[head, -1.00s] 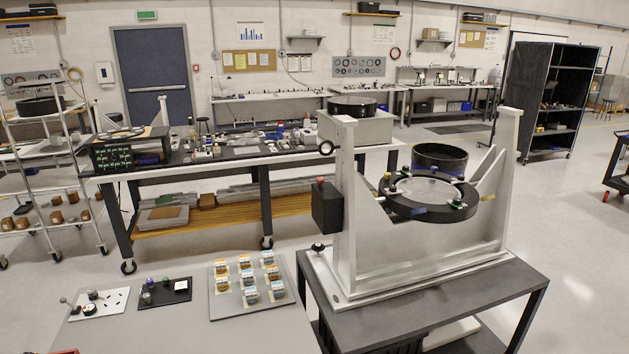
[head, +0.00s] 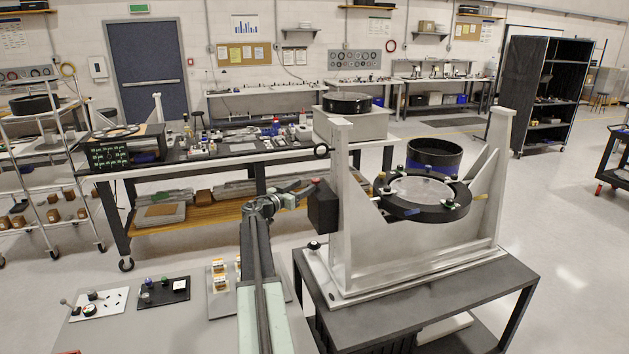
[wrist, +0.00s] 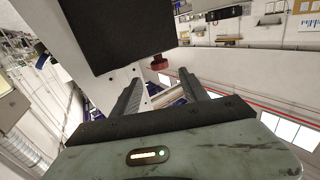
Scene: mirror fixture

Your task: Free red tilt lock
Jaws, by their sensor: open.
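The red tilt lock (head: 316,181) is a small red knob on top of a black box (head: 322,207) on the left upright of the white mirror fixture (head: 420,252). My gripper (head: 303,189) is just left of the knob and points toward it. In the wrist view my gripper (wrist: 160,77) is open and empty, with its two dark fingers apart. The red knob (wrist: 160,63) appears just past the fingertips, and the black box (wrist: 118,32) fills the upper left. I cannot tell whether a finger touches the knob. A round mirror (head: 422,190) sits in a black ring.
A black handle (head: 322,151) sticks out above the box, and a small black knob (head: 314,246) stands on the fixture's base. The fixture rests on a dark cart (head: 420,300). A cluttered workbench (head: 170,176) stands behind. A grey table (head: 190,335) with small parts lies at front left.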

